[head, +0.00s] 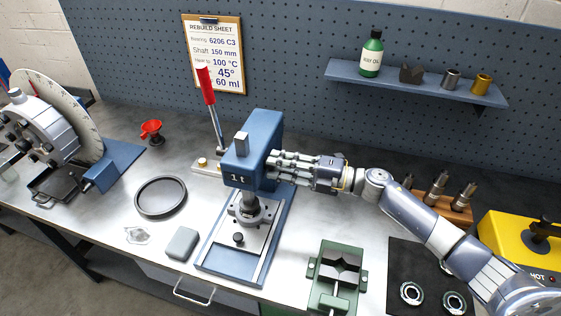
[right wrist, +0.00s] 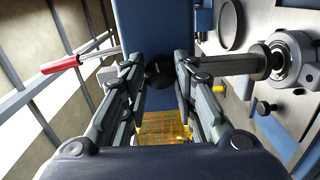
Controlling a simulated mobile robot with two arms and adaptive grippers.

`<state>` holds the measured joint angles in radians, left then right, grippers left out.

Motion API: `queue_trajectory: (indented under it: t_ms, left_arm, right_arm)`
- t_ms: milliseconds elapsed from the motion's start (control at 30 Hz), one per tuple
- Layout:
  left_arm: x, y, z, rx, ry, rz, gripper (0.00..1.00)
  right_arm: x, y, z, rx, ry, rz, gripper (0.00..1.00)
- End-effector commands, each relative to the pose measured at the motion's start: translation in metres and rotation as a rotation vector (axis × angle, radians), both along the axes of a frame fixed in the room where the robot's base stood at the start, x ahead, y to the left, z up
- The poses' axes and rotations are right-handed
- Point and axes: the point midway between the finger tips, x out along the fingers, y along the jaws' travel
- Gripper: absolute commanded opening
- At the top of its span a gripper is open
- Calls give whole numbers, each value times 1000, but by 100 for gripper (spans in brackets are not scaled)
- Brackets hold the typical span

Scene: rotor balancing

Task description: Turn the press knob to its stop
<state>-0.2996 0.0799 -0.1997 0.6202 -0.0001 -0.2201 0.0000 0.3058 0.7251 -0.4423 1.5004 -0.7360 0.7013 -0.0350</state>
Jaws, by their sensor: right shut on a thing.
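The blue press (head: 252,140), marked "1t", stands on the bench in the middle of the head view. My right gripper (head: 273,166) reaches it from the right, with its fingertips at the side of the press head. The press knob is hidden behind the fingers there. In the right wrist view the dark round knob (right wrist: 159,74) sits between the fingertips of my right gripper (right wrist: 158,66), against the blue press body (right wrist: 155,25). The gripper is shut on the knob. How far the knob is turned cannot be told. My left gripper is not in view.
A red-handled lever (head: 207,88) stands behind the press. A black ring tray (head: 160,197) and a grey block (head: 182,244) lie left of it. A green vise (head: 337,275) and a dark mat (head: 405,260) lie right. A shelf (head: 415,86) hangs behind.

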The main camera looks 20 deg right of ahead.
Motion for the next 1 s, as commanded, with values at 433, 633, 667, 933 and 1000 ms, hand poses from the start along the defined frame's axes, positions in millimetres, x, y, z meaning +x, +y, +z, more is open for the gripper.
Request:
queue_trajectory:
  t_ms: [433,633,667,933,1000]
  left_arm:
    - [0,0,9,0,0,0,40]
    - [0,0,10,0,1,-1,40]
    - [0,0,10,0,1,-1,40]
    - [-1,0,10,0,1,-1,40]
    - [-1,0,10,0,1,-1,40]
  right_arm:
    - [1,0,0,91,134,-2,3]
    - [0,0,0,97,143,-2,3]
    - [0,0,0,97,143,-2,3]
    - [0,0,0,96,143,-2,33]
    - [0,0,0,96,143,-1,48]
